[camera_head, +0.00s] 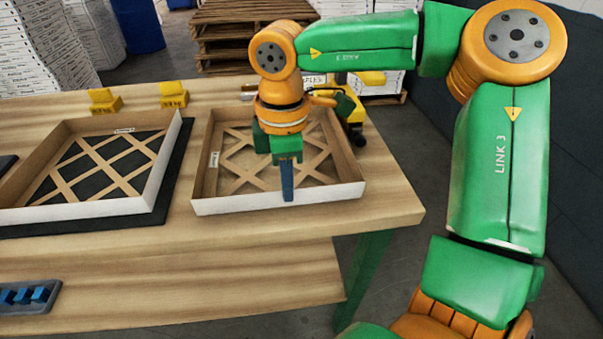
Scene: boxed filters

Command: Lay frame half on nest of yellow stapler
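One frame half (345,192), an open white-edged cardboard box with a tan lattice, sits at the table's right. My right gripper (287,195) points down at its near wall. One blue finger overlaps the wall's outer face; I cannot tell whether the fingers are closed on it. Another lattice frame half (90,208) lies on a dark mat (176,190) at the left. A yellow tool with dark parts (354,110), possibly the yellow stapler, stands behind the right frame, partly hidden by my gripper. No nest shows clearly under the right frame. My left gripper is out of view.
Two yellow blocks (105,101) (174,95) stand along the table's back edge. A grey tray with blue pieces (28,296) lies on the lower surface at front left. Pallets (225,40) and stacked cartons (40,45) stand behind the table. A bare wood strip separates the frames.

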